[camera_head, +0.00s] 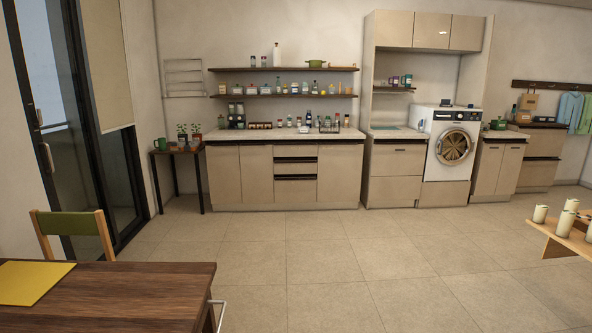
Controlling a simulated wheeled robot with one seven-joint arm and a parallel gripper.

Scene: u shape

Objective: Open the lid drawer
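Several drawers show across the room, and I cannot tell which one is the lid drawer. A stack of narrow drawers (295,169) with dark grip slots sits in the middle of the long beige counter unit (258,139). A wider beige drawer (396,162) is in the unit left of the washing machine, above a lower front (393,191). A dark-topped cabinet with drawers (541,145) stands at the far right. All these fronts look shut. My gripper is not in view.
A wide tiled floor (335,255) lies clear before the counters. A dark wooden table (140,300) and a green-backed chair (75,234) are near left. A low wooden table (562,240) with candles is at right. A washing machine (450,150) stands between cabinets.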

